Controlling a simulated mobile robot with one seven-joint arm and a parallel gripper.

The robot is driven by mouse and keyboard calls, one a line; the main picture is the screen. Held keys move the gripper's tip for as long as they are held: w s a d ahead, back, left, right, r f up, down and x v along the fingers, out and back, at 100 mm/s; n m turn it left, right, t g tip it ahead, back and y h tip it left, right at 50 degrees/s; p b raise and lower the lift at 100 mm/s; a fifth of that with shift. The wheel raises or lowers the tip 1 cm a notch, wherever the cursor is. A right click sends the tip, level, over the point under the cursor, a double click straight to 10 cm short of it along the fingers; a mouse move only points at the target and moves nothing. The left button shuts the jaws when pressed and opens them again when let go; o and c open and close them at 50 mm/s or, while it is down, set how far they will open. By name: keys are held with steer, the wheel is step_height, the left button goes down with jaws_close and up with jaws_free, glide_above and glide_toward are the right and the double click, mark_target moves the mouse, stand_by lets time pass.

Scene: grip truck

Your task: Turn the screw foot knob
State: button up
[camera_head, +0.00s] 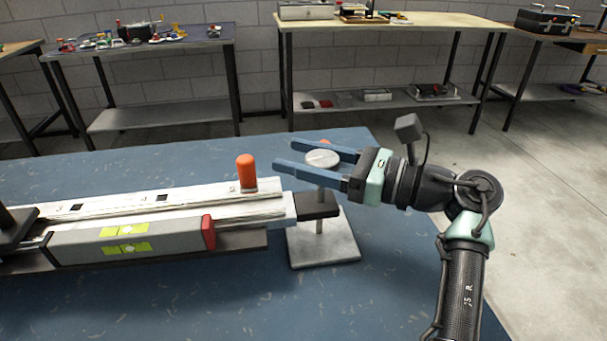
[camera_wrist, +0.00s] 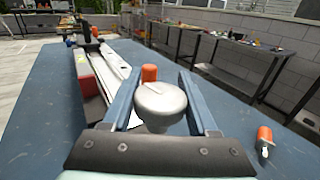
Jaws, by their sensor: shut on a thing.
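The screw foot knob (camera_head: 322,159) is a round grey metal disc on top of a vertical screw above a square metal foot plate (camera_head: 323,249). In the wrist view the knob (camera_wrist: 160,101) sits between my two blue fingers. My gripper (camera_head: 310,158) reaches in from the right, level with the knob, and is shut on it with a finger on each side. The fingertips extend past the knob. The lower part of the screw is partly hidden by the near finger and the dark bracket (camera_head: 316,205).
A long metal rail (camera_head: 150,208) with a spirit level (camera_head: 128,241) runs left from the foot on the blue table (camera_head: 330,300). An orange handle (camera_head: 247,172) stands on the rail close to my fingertips. Another orange-topped piece (camera_wrist: 265,140) is on the table. Workbenches stand behind.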

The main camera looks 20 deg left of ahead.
steer(key=shift+s+n+g+b, duration=0.15)
steer(key=shift+n+g+b, duration=0.15)
steer(key=shift+g+b, duration=0.1)
steer(key=o, duration=1.4)
steer(key=shift+c, duration=0.2)
steer(key=w+d, duration=0.1)
steer(key=d, duration=1.2)
steer(key=shift+p, duration=0.35)
